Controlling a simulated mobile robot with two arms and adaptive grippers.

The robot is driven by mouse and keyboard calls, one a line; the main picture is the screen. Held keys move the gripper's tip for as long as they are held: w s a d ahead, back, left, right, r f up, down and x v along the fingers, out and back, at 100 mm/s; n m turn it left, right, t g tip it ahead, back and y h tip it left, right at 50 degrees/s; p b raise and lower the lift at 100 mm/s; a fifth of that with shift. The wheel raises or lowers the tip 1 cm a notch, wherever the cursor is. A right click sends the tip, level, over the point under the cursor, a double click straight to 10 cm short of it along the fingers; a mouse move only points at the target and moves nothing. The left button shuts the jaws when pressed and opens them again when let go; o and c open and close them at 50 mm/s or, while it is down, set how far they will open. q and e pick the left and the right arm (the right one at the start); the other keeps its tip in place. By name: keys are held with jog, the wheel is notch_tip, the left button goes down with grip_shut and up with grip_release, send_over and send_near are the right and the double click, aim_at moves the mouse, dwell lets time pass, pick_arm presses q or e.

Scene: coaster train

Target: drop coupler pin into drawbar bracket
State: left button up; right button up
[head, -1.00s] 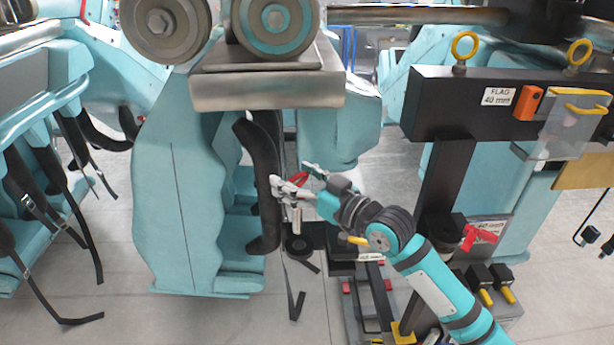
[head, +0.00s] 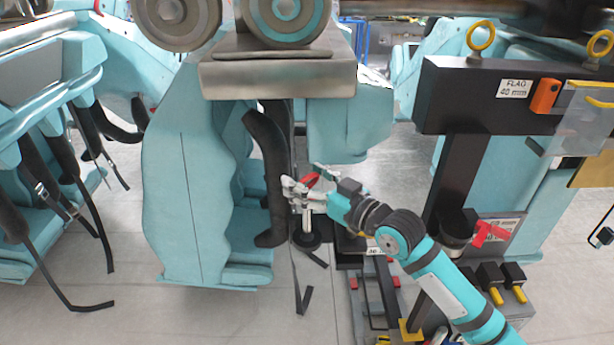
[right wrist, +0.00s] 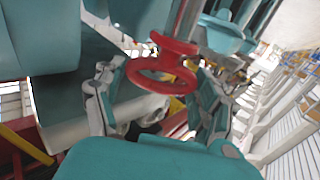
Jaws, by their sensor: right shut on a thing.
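My right gripper (head: 303,186) is shut on the coupler pin, which has a red ring handle (right wrist: 165,75). In the right wrist view its fingers stand on both sides of the ring (right wrist: 155,95). In the head view a bit of the red handle (head: 312,180) shows between the fingers, and a pale, upright shaft (head: 307,216) shows below them. Beneath the shaft is a round black part (head: 308,243), perhaps on the drawbar bracket. I cannot tell whether the shaft's lower end touches or enters it. My left gripper is not in view.
Teal coaster seats with a black restraint (head: 270,165) stand just left of the gripper. A wheel assembly on a metal block (head: 278,76) hangs above. A black post with a flag board (head: 480,95) stands right, near a red lever (head: 490,232).

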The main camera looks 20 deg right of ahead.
aim_at(311, 222)
jog(key=shift+f+b, duration=0.7)
jog(key=shift+f, duration=0.4)
jog(key=shift+f+b, duration=0.7)
jog(key=shift+f, duration=0.3)
jog(key=shift+f+b, duration=2.35)
jog(key=shift+f, duration=1.05)
jog(key=o, duration=1.6)
jog(key=shift+f, duration=0.1)
jog(key=shift+f, duration=0.1)
jog(key=shift+s, duration=0.15)
